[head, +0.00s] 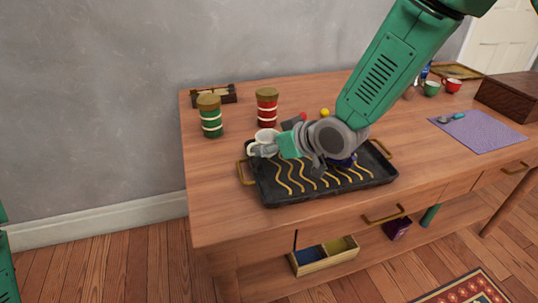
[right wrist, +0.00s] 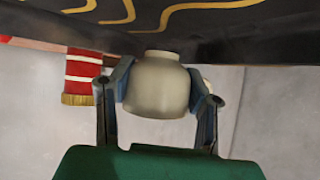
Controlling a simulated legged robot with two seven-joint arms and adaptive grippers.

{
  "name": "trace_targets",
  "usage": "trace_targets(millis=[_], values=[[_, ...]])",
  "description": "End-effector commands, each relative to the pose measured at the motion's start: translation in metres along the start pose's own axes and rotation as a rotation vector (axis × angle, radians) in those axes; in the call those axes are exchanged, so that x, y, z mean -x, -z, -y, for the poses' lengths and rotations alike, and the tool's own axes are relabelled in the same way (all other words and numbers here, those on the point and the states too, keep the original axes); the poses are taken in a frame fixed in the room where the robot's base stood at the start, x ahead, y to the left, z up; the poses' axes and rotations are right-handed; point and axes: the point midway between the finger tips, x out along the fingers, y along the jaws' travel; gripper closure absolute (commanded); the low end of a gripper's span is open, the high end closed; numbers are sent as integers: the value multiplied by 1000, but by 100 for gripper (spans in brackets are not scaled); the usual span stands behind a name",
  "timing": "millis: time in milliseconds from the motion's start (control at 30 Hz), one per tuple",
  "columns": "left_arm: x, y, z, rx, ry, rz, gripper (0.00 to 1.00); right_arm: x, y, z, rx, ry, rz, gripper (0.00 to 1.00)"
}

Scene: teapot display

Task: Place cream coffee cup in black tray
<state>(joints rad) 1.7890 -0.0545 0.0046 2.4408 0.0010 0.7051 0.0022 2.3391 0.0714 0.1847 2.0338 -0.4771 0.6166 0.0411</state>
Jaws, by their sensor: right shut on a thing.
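The cream coffee cup (head: 266,136) is at the back left corner of the black tray (head: 330,193) in the head view. My right gripper (head: 263,149) is shut on it, reaching across the tray from the right. In the right wrist view, which is upside down, the cup (right wrist: 158,85) sits between both fingers (right wrist: 160,92), its narrow foot toward the dark tray (right wrist: 225,45). I cannot tell whether the cup touches the tray. My left gripper is out of view; only a bit of green arm shows at the left edge.
A green jar (head: 209,118) and a red jar (head: 267,107) stand behind the tray. A dark object (head: 345,161) lies in the tray by my wrist.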

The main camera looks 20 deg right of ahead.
Motion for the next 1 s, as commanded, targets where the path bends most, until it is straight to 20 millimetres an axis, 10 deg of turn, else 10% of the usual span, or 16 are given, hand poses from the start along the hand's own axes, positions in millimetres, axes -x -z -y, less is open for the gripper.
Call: trace_targets(millis=[467, 500, 1000], values=[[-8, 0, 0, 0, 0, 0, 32, -12, -18, -2, 0, -1, 1, 87], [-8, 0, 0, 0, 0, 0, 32, -12, -18, -2, 0, -1, 1, 51], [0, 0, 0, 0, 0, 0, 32, 11, -14, -2, -1, -2, 2, 48]])
